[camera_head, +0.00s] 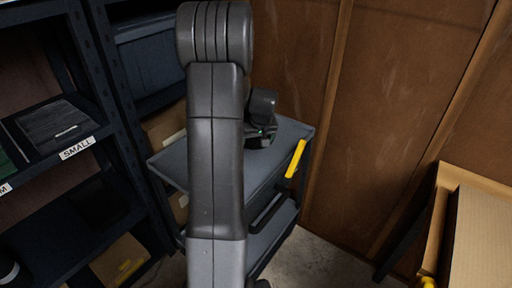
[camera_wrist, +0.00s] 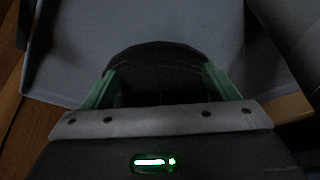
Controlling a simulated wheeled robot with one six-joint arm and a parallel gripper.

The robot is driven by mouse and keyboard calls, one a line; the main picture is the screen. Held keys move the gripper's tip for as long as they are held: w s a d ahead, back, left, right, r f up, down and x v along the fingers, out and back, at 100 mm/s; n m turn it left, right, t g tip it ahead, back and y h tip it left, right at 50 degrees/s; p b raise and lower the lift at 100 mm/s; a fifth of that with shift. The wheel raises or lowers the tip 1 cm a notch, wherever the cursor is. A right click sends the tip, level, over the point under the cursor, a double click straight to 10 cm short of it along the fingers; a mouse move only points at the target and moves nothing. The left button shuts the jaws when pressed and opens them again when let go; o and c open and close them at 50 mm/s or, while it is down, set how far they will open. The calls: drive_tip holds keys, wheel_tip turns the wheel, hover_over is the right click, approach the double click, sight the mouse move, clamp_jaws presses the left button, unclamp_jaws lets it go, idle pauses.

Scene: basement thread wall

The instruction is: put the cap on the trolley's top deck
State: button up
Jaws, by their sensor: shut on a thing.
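The trolley's top deck (camera_head: 288,133) is a grey tray in the middle of the head view, partly hidden behind my arm. It also fills the upper part of the wrist view (camera_wrist: 230,28). My gripper (camera_head: 262,134) is over the deck. In the wrist view its green fingers (camera_wrist: 160,86) are shut on the cap (camera_wrist: 158,58), a dark rounded thing between them. The deck shows beyond the cap. In the head view the cap is a dark shape too small to make out clearly. I cannot tell whether it touches the deck.
A yellow handle (camera_head: 296,158) is at the deck's right end. The trolley's lower deck (camera_head: 272,232) is below. A dark shelf rack with a "SMALL" label (camera_head: 77,148) stands left. A wooden wall (camera_head: 400,110) is behind, and a cardboard box (camera_head: 482,235) is at right.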

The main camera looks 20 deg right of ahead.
drive_tip(key=shift+f, duration=1.6)
drive_tip(key=o, duration=0.9)
drive_tip(key=shift+o, duration=0.2)
drive_tip(key=v, duration=1.2)
drive_tip(key=shift+p, duration=0.35)
